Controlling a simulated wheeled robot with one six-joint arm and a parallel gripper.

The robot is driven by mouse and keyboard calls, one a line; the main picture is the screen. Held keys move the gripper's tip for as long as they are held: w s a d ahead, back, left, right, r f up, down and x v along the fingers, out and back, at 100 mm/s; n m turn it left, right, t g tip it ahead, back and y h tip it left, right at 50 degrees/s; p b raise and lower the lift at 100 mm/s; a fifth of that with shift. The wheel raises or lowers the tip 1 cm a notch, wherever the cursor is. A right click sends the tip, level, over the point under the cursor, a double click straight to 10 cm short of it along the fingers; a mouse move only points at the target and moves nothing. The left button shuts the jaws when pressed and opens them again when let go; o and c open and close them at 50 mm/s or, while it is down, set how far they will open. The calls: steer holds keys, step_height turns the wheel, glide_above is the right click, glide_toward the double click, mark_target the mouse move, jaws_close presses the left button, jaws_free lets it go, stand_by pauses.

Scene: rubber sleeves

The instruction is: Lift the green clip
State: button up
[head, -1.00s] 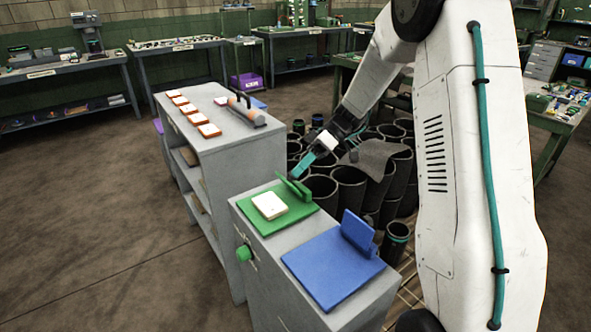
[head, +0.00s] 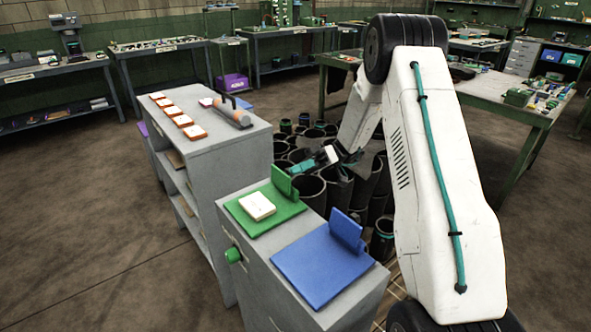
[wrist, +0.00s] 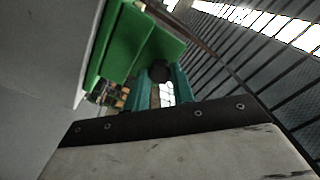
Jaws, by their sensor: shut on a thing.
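The green clip (head: 285,182) is a flap standing upright at the right end of a green base plate (head: 289,210) on the near cabinet. A white pad (head: 257,205) lies on that plate. My gripper (head: 297,167) has teal fingers and is at the flap's far right side. In the wrist view the fingers (wrist: 160,84) are shut around a dark round piece (wrist: 160,70) against the green clip (wrist: 126,42). The exact grip is partly hidden.
A blue plate (head: 315,272) with an upright blue flap (head: 346,231) lies beside the green one. Dark cylindrical sleeves (head: 311,190) stand behind the cabinet, below my arm. A second grey cabinet (head: 205,165) carries orange-edged pads. Open floor lies at the left.

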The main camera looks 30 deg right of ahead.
steer(key=shift+f, duration=0.1)
stand_by(0.3)
steer(key=o, duration=1)
